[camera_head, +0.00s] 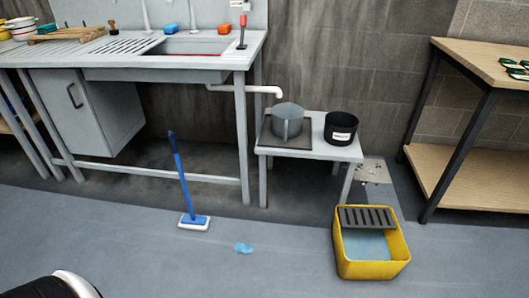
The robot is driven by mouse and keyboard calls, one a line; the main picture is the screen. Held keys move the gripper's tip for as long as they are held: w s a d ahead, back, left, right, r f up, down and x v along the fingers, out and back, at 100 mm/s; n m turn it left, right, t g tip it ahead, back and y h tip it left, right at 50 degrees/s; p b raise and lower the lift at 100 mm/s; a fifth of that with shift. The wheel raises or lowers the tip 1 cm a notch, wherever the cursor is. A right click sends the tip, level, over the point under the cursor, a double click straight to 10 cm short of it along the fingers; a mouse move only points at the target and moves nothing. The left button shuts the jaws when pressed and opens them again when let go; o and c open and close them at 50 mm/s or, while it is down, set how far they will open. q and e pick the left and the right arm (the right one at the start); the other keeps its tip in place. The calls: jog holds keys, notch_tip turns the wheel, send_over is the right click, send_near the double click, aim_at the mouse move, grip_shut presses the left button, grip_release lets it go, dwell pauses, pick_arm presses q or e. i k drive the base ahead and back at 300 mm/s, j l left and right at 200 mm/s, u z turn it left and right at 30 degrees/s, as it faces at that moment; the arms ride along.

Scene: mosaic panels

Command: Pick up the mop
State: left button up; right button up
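The mop (181,177) has a blue handle and a flat blue head with a white pad. Its head (194,222) rests on the grey floor in front of the sink counter. The handle stands nearly upright, leaning a little left, with its top end free in front of the dark space under the counter. No gripper shows in the head view.
A yellow bucket (371,269) with a dark grate stands right of the mop. A small blue puddle or cloth (243,248) lies between them. The sink counter (100,58), a low grey table (310,150) and a wooden table (478,60) stand behind. The front floor is mostly clear.

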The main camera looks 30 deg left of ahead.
aim_at(191, 220)
jog(key=u, duration=1.7)
